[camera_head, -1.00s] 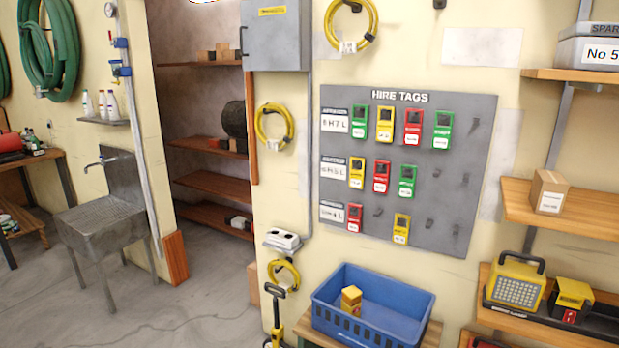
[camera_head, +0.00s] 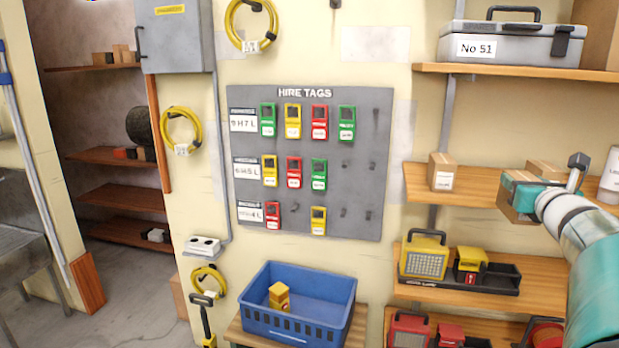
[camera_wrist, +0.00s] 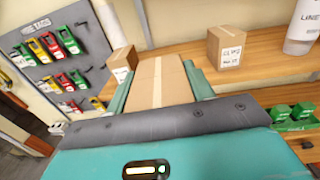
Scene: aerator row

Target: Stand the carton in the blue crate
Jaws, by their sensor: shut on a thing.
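My gripper (camera_head: 522,183) is at the right of the head view, in front of the middle wall shelf. It is shut on a brown carton (camera_head: 514,206), mostly hidden by the gripper in that view. In the wrist view the carton (camera_wrist: 157,82) lies between the two teal fingers, with a pale tape strip along it. Whether it still touches the shelf I cannot tell. The blue crate (camera_head: 332,327) stands on a low wooden bench, lower left of the gripper and well apart from it. A small yellow object (camera_head: 279,295) is inside the crate, at its left part.
Two similar cartons stand on the shelf, one to the left (camera_head: 441,172) and one behind my gripper (camera_wrist: 226,46). A grey toolbox (camera_head: 510,42) is on the shelf above. Yellow lamps (camera_head: 424,256) stand on the shelf below. The crate's right part looks empty.

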